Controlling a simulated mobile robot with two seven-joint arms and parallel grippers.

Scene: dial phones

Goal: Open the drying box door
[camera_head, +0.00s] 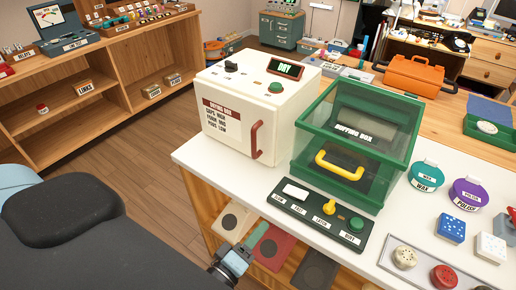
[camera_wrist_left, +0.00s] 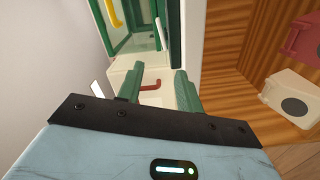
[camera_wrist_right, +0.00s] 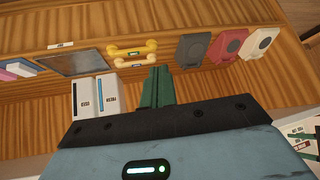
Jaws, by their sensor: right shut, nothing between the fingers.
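The drying box (camera_head: 255,105) is a cream box with a red handle (camera_head: 256,140) on its front. The front door looks closed. A lit "DRY" display (camera_head: 286,68) and a green button sit on its top. My left gripper (camera_wrist_left: 156,80) is open and empty, low in front of the counter in the head view. In the left wrist view the red handle (camera_wrist_left: 151,84) shows between the fingers but beyond them, apart from both. My right gripper (camera_wrist_right: 157,86) is shut and empty, facing the wooden shelf under the counter; it is not visible in the head view.
A green clear-sided buffing box (camera_head: 357,140) with a yellow handle stands right of the drying box. A control panel (camera_head: 322,216) lies at the counter's front edge. Wax (camera_head: 426,177) and polish (camera_head: 468,194) tubs stand at right. Phone parts sit on the shelf below. Floor left of the counter is open.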

